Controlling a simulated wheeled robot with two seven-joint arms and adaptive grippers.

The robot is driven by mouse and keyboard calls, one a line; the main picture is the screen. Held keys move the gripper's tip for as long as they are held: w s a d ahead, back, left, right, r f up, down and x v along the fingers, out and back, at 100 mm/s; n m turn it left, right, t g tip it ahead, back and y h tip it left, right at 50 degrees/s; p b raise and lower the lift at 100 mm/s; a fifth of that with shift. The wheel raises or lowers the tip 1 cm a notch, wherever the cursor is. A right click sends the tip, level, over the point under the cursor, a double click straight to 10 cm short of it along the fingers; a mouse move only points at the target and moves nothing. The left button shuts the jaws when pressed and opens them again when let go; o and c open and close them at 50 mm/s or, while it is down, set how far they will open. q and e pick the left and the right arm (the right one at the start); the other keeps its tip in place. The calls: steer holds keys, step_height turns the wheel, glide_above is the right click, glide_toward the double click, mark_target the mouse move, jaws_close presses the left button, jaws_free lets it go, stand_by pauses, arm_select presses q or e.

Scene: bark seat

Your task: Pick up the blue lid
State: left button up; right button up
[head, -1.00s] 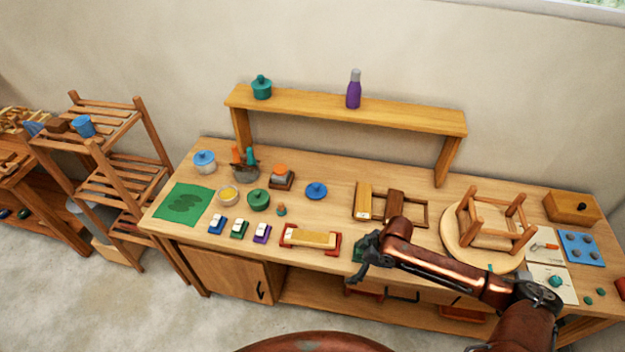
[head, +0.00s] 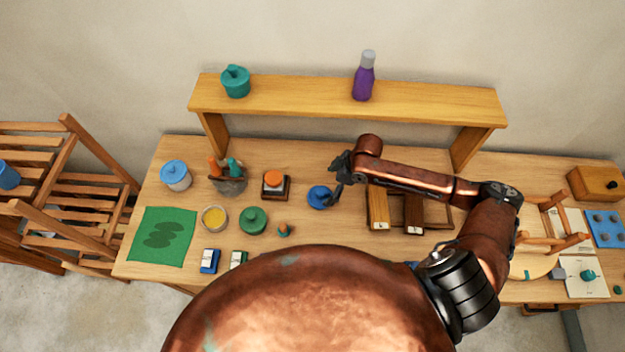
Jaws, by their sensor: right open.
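The blue lid (head: 318,197) lies on the workbench, right of the middle of the small items. My right gripper (head: 337,182) is open at the lid's right edge, its dark fingers pointing down. One finger overlaps the lid's right side in the picture. I cannot tell whether it touches the lid. My left gripper is not in view.
A wooden block with an orange top (head: 274,184) stands left of the lid. A green lidded pot (head: 253,220) is nearer to me. A wooden frame with slats (head: 378,208) lies to the right. A shelf (head: 300,101) with a teal pot (head: 235,82) and purple bottle (head: 363,80) stands behind.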

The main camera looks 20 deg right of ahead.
mark_target(322, 192)
steer(key=shift+w+a+f, duration=0.1)
steer(key=shift+w+f, duration=0.05)
steer(key=shift+f, duration=0.05)
steer(key=shift+a+f, duration=0.2)
steer(key=shift+f, duration=0.1)
steer(key=shift+x, duration=0.8)
steer(key=p+x, duration=0.1)
steer(key=x, duration=0.2)
steer(key=shift+a+f, duration=0.15)
steer(key=shift+f, duration=0.1)
steer(key=shift+w+a+f, duration=0.1)
steer(key=shift+a+f, duration=0.1)
steer(key=shift+f, duration=0.4)
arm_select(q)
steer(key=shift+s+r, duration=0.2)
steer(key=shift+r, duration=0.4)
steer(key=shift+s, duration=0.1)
arm_select(e)
steer(key=shift+c, duration=0.5)
steer(key=c, duration=0.5)
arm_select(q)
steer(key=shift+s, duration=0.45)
arm_select(e)
steer(key=c, duration=0.6)
